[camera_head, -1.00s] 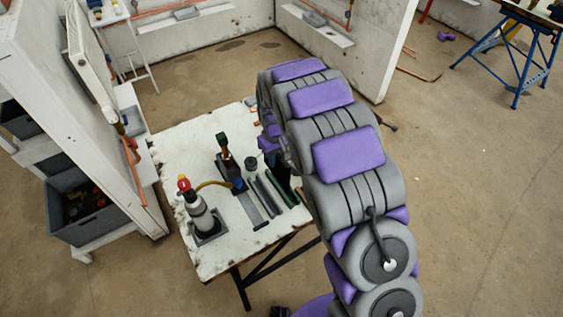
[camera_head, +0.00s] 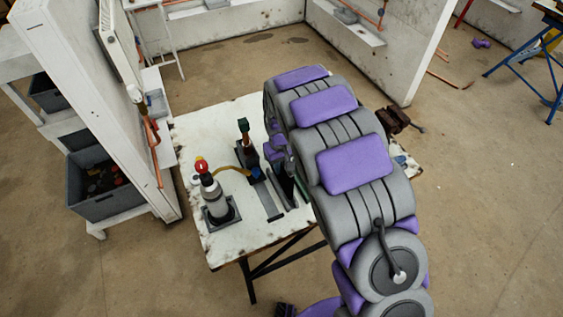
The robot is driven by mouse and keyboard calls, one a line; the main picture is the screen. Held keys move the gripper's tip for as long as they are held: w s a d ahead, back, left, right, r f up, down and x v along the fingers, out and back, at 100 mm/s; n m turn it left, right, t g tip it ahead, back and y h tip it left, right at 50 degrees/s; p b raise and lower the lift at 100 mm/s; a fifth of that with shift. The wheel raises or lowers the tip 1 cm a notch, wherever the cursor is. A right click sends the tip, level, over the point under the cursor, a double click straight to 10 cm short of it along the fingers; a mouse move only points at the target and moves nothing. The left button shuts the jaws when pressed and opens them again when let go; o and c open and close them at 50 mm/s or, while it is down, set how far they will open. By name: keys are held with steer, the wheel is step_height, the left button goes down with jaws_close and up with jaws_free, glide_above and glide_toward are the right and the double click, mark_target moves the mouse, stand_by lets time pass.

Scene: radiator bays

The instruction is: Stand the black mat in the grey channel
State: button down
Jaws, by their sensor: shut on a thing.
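My gripper (camera_head: 278,153) shows only partly, with purple pads, beside my large grey and purple arm over the workbench. It is shut on a dark upright piece (camera_head: 286,180), which looks like the black mat; the arm and gripper cover much of it. A grey channel (camera_head: 268,203) lies lengthwise on the bench just left of the dark piece. Another long strip next to it is mostly hidden. I cannot tell whether the lower edge of the mat touches a channel.
A grey and white bottle with a red top (camera_head: 210,190) stands in a dark tray at the bench's left. A torch-like tool (camera_head: 244,135) with a yellow hose stands behind the channel. A brown vise (camera_head: 394,120) is at the right edge. The bench's back left (camera_head: 205,130) is clear.

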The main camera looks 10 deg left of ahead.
steer(key=shift+d+f, duration=0.1)
steer(key=shift+f, duration=0.15)
stand_by(0.4)
steer(key=shift+f, duration=0.1)
steer(key=shift+f, duration=0.5)
steer(key=shift+f, duration=1.4)
